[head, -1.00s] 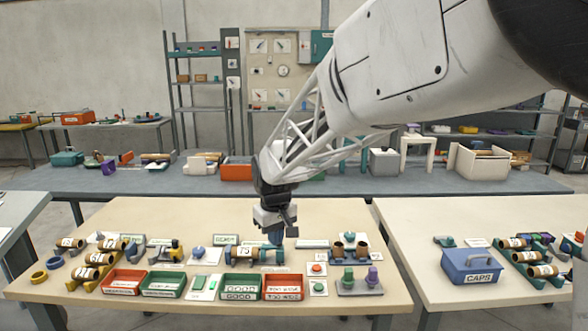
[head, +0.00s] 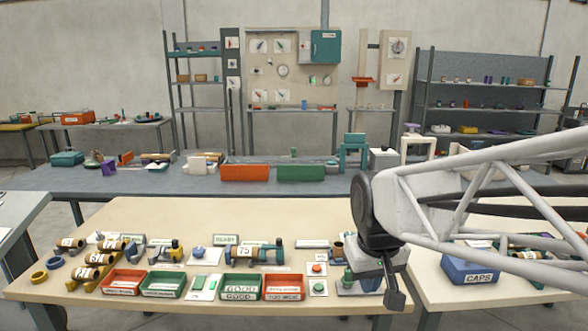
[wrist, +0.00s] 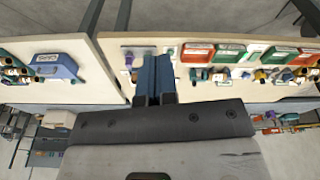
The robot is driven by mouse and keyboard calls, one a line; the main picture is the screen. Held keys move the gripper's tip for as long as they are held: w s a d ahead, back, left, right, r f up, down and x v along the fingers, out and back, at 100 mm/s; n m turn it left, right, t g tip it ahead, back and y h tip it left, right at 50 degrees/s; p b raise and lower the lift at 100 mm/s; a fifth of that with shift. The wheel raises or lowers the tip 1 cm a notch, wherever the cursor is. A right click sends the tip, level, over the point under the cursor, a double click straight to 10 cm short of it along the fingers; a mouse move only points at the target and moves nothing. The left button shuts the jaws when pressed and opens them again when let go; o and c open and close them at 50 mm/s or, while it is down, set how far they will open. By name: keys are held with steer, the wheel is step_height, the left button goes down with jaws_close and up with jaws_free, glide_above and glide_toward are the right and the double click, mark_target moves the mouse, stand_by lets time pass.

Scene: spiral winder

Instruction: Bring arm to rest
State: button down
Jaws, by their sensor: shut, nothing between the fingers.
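My gripper (head: 397,297) is at the right end of the main wooden table (head: 200,215) in the head view, above the table and in front of the stand with green and purple pegs. Its fingers show as two blue bars side by side in the wrist view (wrist: 154,80), pressed together with nothing between them. My lattice arm stretches in from the right and hides part of the right table. A tube marked 75 (head: 246,252) lies on a blue holder at mid table, apart from my gripper.
Red and green trays (head: 124,282) line the front of the table. A red button (head: 317,268) sits just left of my gripper. The main table's back strip is clear.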

steer(key=s+d+f+m, duration=0.2)
steer(key=s+d, duration=0.3)
steer(key=s, duration=0.7)
steer(key=shift+s+f, duration=0.15)
steer(key=shift+f, duration=0.15)
